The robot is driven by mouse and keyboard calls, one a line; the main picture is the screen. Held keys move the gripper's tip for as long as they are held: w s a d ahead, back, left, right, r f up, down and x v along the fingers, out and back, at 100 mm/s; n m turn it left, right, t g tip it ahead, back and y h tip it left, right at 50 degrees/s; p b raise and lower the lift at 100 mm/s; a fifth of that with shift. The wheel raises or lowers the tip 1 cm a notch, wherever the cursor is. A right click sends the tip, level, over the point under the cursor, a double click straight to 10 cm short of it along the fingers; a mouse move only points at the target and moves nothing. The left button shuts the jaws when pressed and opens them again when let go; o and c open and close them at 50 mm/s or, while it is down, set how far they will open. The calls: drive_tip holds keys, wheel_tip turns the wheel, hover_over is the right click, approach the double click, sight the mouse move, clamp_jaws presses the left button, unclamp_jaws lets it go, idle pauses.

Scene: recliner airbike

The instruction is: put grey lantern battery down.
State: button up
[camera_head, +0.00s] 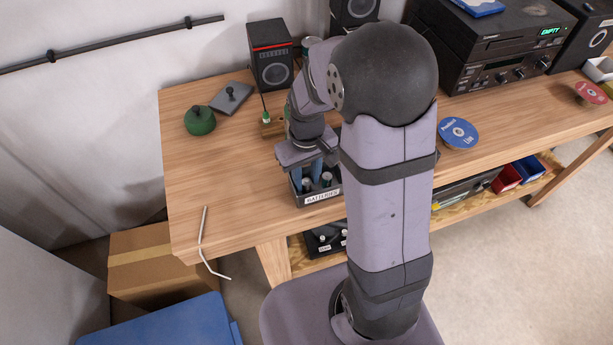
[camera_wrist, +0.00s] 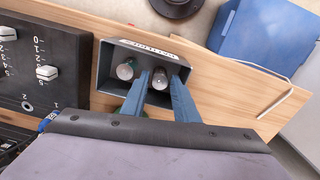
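A dark box labelled BATTERIES (camera_head: 322,198) stands at the table's front edge; the wrist view shows it from above (camera_wrist: 108,62). I cannot tell which is the grey lantern battery. My gripper (camera_head: 307,181) points down into the box. Its two blue fingers (camera_wrist: 162,80) flank the right cylinder in the wrist view, very close to its sides. Whether they press on it cannot be made out. The cylinders' lower parts are hidden.
A green round object (camera_head: 200,121), a grey plate with a knob (camera_head: 231,96) and a speaker (camera_head: 270,57) stand behind at left. A bent white rod (camera_head: 203,235) hangs over the front edge. The left front tabletop (camera_head: 225,175) is clear. My arm hides the middle.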

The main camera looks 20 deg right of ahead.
sight(306, 181)
wheel_tip(306, 181, up, 12)
drive_tip(key=b, duration=0.2)
drive_tip(key=s+f+m, duration=0.1)
drive_tip(key=s+f, duration=0.8)
drive_tip(key=s, duration=0.3)
drive_tip(key=shift+a+f+m+p, duration=0.15)
drive_tip(key=shift+a+m+p, duration=0.15)
drive_tip(key=shift+a+m, duration=0.1)
drive_tip(key=shift+f, duration=0.1)
wheel_tip(306, 181, down, 35)
drive_tip(key=b, duration=3.5)
